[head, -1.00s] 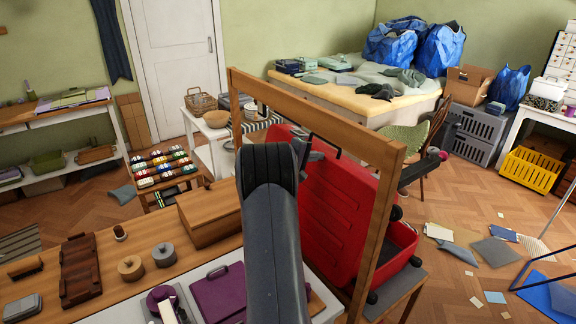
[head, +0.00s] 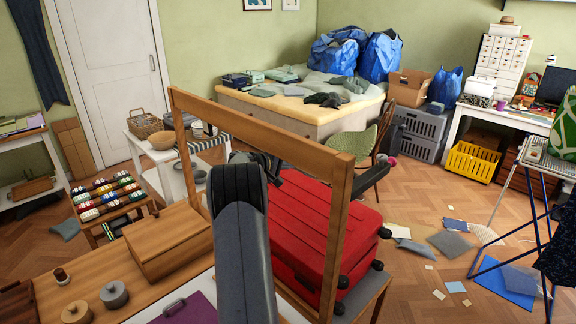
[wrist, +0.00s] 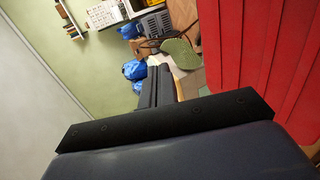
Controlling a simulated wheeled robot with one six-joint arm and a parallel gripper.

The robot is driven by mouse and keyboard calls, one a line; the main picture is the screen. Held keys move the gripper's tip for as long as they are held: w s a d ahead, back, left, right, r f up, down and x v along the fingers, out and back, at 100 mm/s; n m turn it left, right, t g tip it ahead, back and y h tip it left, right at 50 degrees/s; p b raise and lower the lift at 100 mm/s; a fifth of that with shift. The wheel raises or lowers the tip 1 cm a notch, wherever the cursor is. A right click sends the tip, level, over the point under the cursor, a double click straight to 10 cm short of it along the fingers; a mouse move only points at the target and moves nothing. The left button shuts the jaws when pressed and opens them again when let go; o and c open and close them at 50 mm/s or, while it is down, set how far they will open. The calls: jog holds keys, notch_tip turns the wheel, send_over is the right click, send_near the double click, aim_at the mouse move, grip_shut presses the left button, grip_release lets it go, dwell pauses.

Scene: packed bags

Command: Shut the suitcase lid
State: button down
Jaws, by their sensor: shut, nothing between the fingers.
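The red suitcase (head: 312,222) sits on a low stand behind a wooden frame, with its ribbed lid lowered over its base. The frame's post hides part of its side, so I cannot tell whether the lid is fully down. In the wrist view the ribbed red lid (wrist: 245,60) fills the right side, close to my gripper. My gripper (wrist: 160,72) is shut and empty, its dark fingers pointing towards the bed side.
The wooden frame (head: 262,131) stands between me and the suitcase, with my arm reaching past it. A wooden box (head: 168,240) and tins stand on the near table. A green chair (head: 352,143) is behind the suitcase. Papers and cushions (head: 450,244) litter the floor at right.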

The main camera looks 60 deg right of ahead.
jog(key=shift+a, duration=0.1)
jog(key=b+v, duration=0.3)
jog(key=v, duration=0.7)
jog(key=shift+a+r, duration=0.25)
jog(key=shift+a, duration=0.05)
jog(key=shift+w, duration=0.1)
